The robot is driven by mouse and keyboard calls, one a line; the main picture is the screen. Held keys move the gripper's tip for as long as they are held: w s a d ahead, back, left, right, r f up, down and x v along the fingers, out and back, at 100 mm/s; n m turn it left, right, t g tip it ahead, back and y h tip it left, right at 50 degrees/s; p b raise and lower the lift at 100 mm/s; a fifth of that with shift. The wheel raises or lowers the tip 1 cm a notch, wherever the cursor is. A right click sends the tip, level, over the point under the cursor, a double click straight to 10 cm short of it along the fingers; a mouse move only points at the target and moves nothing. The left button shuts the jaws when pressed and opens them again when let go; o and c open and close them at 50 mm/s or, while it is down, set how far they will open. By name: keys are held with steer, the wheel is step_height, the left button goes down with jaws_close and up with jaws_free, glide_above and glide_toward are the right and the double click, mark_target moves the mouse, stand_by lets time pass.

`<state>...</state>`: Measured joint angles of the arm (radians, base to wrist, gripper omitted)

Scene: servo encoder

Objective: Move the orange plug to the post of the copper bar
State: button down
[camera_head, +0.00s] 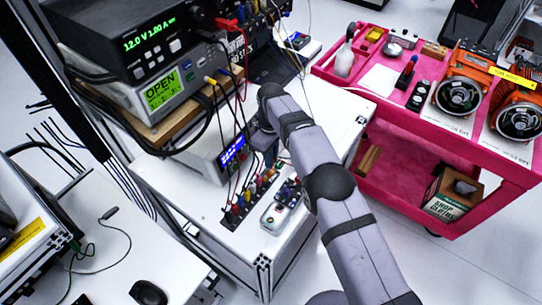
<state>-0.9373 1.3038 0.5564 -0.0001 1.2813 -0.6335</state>
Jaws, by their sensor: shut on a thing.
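My gripper (268,152) points down over the white bench top, behind and above the row of plugs. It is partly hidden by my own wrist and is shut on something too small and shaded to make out. A dark strip (229,222) near the bench's front corner carries a row of upright coloured plugs (247,199), among them red, yellow, blue and dark ones. I cannot pick out the orange plug for certain. I cannot tell which part is the copper bar or its post.
Thin red and black leads (236,100) hang from the stacked power supply (150,45) beside my gripper. A blue-lit meter (232,152) stands close to its left. A pale handheld device (280,212) lies right of the strip. A pink cart (400,120) stands at right.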

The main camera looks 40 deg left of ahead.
steer(key=shift+f+b, duration=0.45)
steer(key=shift+f, duration=0.45)
steer(key=shift+f+b, duration=0.15)
steer(key=shift+b, duration=0.25)
stand_by(1.8)
steer(key=c, duration=1.7)
jaws_free()
steer(key=shift+r+p, duration=2.3)
steer(key=shift+r, duration=1.25)
